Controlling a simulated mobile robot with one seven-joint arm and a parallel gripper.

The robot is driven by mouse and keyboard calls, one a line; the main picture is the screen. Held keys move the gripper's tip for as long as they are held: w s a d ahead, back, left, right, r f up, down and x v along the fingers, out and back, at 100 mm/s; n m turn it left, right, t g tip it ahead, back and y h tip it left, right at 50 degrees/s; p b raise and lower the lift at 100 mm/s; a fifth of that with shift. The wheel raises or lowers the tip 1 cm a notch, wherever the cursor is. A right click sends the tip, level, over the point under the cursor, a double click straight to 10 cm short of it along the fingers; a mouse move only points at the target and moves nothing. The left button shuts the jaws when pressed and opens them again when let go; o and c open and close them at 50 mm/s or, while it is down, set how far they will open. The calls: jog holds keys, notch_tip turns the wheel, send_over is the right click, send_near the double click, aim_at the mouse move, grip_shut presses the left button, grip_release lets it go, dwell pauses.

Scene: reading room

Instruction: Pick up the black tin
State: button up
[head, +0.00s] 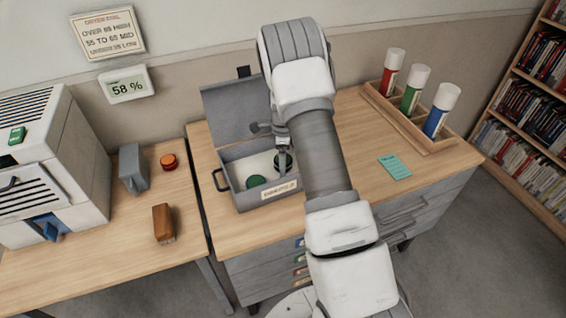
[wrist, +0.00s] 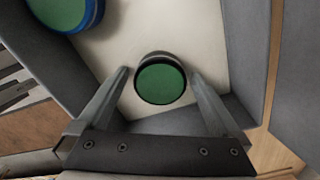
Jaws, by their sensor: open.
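The black tin (wrist: 161,81) is a round tin with a black rim and a green top. It stands on the pale floor of a grey open box (head: 236,196), near a wall of the box. My gripper (wrist: 160,74) is open, with one finger on each side of the black tin in the wrist view; I cannot tell whether they touch it. In the head view my gripper (head: 283,158) reaches down into the box and partly hides the tin there. A blue tin (wrist: 64,12) with a green top is in the box too, at the upper left of the wrist view.
The box's lid (head: 232,112) stands open at the back, and a dark handle (head: 218,180) is on its left side. A wooden rack (head: 408,120) with red, green and blue tubes stands at the right. A teal note (head: 394,166) lies on clear desk.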

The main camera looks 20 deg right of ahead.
jog(key=shift+c, duration=0.2)
jog(key=c, duration=1.4)
jog(key=shift+o, duration=0.2)
jog(key=shift+r, duration=0.1)
